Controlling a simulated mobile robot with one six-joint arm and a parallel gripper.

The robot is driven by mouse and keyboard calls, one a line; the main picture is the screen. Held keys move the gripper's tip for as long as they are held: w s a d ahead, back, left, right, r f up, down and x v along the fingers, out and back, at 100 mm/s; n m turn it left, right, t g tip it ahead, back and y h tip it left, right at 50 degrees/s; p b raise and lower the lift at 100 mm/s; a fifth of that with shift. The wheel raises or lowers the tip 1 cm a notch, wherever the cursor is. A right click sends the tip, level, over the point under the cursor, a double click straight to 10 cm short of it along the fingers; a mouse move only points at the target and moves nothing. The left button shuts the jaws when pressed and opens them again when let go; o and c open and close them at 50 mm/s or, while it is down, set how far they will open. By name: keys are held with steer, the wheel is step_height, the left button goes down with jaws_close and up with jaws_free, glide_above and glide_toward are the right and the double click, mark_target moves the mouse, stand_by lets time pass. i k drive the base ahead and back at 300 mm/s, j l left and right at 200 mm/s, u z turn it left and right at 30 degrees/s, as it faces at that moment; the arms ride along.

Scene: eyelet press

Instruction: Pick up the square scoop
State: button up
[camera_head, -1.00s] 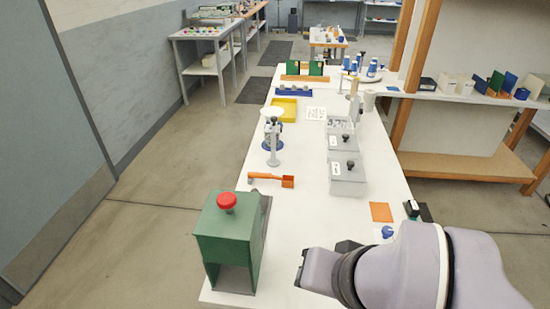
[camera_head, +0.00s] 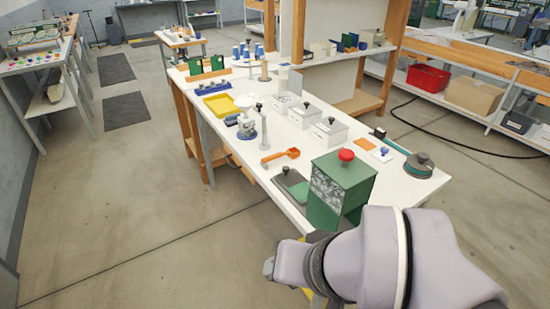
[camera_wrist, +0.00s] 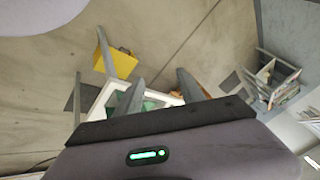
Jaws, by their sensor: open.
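The orange square scoop (camera_head: 281,156) lies on the white table (camera_head: 228,148), between the green press (camera_head: 340,187) and the round white-topped stand (camera_head: 246,122). Its squarish bowl points right and its handle left. My gripper (camera_head: 268,268) is low in the head view, off the table's near side and well apart from the scoop. In the wrist view my gripper (camera_wrist: 159,78) shows two spread fingers with nothing held between them. I cannot make out the scoop in the wrist view.
The green press with its red knob (camera_head: 346,155) stands at the table's near end, between my arm and the scoop. Grey lidded bins (camera_head: 328,132) stand right of the scoop. A yellow tray (camera_head: 220,104) lies farther back. The floor left of the table is open.

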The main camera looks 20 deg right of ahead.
mark_target(279, 157)
steer(key=i+j+z, duration=0.7)
steer(key=i+j, duration=0.2)
steer(key=i+j+z, duration=0.35)
steer(key=j, duration=0.4)
steer(key=i+z, duration=0.2)
steer(key=i, duration=0.15)
